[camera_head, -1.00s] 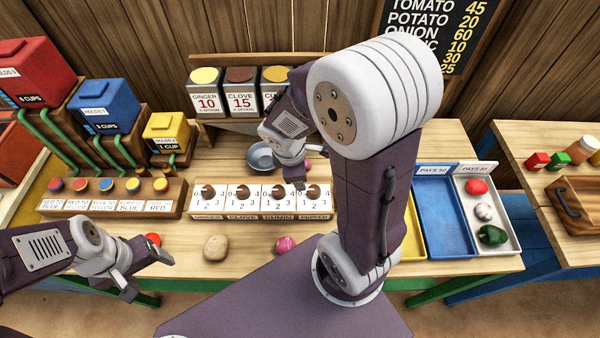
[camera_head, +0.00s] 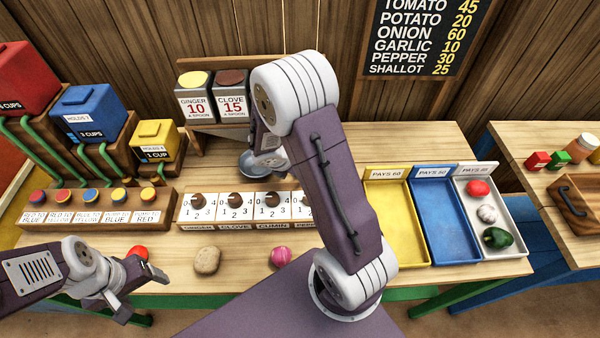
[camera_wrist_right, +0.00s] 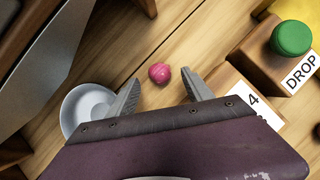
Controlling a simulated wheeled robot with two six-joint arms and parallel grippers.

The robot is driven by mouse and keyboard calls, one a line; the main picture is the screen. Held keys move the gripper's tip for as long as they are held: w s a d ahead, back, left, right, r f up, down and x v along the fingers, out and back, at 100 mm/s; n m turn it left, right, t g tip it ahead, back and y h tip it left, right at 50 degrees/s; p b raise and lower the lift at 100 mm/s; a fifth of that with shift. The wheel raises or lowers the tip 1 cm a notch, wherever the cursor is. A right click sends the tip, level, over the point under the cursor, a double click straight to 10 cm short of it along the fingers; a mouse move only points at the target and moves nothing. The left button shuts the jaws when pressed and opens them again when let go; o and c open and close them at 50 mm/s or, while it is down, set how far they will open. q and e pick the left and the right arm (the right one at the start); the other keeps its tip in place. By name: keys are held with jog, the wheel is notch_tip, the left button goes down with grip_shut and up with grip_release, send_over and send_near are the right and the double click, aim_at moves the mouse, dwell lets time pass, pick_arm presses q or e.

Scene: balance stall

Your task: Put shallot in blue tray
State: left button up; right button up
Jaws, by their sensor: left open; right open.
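A small pink bulb, which looks like the shallot (camera_wrist_right: 159,73), lies on the wooden table in the right wrist view. My right gripper (camera_wrist_right: 160,84) is open, with its two fingers on either side of and just short of it, not touching it. In the head view my right arm hides this bulb. The blue tray (camera_head: 442,215) stands at the right of the table and looks empty. My left gripper (camera_head: 128,301) is open and empty at the table's front left edge.
A grey bowl (camera_wrist_right: 88,108) stands close to my right gripper's left finger. A dial panel (camera_head: 240,208) lies in front. A tomato (camera_head: 138,252), potato (camera_head: 207,260) and larger pink onion (camera_head: 282,256) lie near the front edge. Yellow (camera_head: 388,241) and white (camera_head: 514,244) trays flank the blue one.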

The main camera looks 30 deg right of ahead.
jog(key=x, duration=0.3)
jog(key=shift+s+a+b, duration=0.1)
jog(key=shift+b, duration=0.2)
jog(key=shift+c, duration=0.2)
grip_shut()
jog(key=shift+r+p, duration=0.4)
jog(key=shift+r, duration=0.2)
notch_tip(320, 180, up, 3)
jog(key=shift+r+p, duration=0.1)
jog(key=shift+p, duration=0.65)
jog(key=s+d+r, duration=0.4)
jog(key=s+r, duration=0.2)
jog(key=s, duration=0.4)
jog(key=shift+s+d+r, duration=0.25)
jog(key=shift+s+r, duration=0.1)
